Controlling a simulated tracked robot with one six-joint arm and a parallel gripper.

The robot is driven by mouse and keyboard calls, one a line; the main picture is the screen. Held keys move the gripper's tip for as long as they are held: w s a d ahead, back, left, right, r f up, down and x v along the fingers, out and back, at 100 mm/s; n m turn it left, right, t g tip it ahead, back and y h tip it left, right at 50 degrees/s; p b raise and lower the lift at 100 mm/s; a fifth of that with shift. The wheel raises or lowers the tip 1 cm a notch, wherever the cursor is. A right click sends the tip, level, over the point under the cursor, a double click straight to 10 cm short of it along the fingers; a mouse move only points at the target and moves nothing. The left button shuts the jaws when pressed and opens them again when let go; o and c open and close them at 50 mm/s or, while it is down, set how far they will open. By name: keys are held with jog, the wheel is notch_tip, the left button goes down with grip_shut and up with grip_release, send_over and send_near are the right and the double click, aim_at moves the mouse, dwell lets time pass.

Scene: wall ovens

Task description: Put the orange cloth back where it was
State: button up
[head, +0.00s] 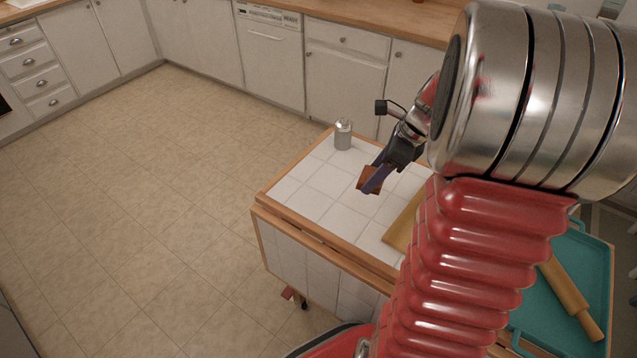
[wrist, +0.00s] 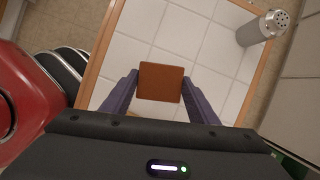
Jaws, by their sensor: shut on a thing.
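The orange cloth (wrist: 161,82) shows in the wrist view as a small flat orange-brown square between the two purple fingers of my gripper (wrist: 160,84). My gripper is shut on it, with a finger at its left and right edges. In the head view the cloth (head: 368,174) is partly hidden by the fingers of my gripper (head: 372,186). It is over the white tiled top of the kitchen cart (head: 320,180). I cannot tell whether it touches the tiles.
A grey metal shaker (head: 343,135) stands at the cart's far corner. A wooden board (head: 402,226), partly hidden by my arm, lies to the right. A teal tray (head: 590,262) with a rolling pin (head: 565,287) is at the lower right. The cart's left tiles are clear.

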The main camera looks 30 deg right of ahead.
jog(key=w+a+f+n+g, duration=0.1)
jog(key=w+a+n, duration=0.2)
jog(key=n, duration=0.1)
jog(key=w+a+n+g+y, duration=0.1)
jog(key=w+a+n+g, duration=0.1)
jog(key=w+a+n, duration=0.1)
jog(key=w+a+f+n+g, duration=0.1)
jog(key=w+a+n+g, duration=0.1)
jog(key=w+a+n, duration=0.2)
jog(key=shift+a+f+n+y, duration=0.15)
jog(key=shift+a+n, duration=0.1)
jog(key=shift+n, duration=0.5)
jog(key=shift+a+f+n+y, duration=0.15)
jog(key=shift+a+n, duration=0.1)
jog(key=shift+n, duration=0.5)
jog(key=w+a+f+n+g+h, duration=0.1)
jog(key=w+a+n, duration=0.1)
jog(key=a+n, duration=0.2)
jog(key=w+a+f+n+g+h, duration=0.1)
jog(key=w+a+n+h, duration=0.1)
jog(key=a+n, duration=0.3)
jog(key=w+a+f+n+g+h, duration=0.1)
jog(key=w+a+n, duration=0.1)
jog(key=a+n, duration=0.3)
jog(key=shift+a+f, duration=0.15)
jog(key=shift+a, duration=0.05)
jog(key=shift+s, duration=0.15)
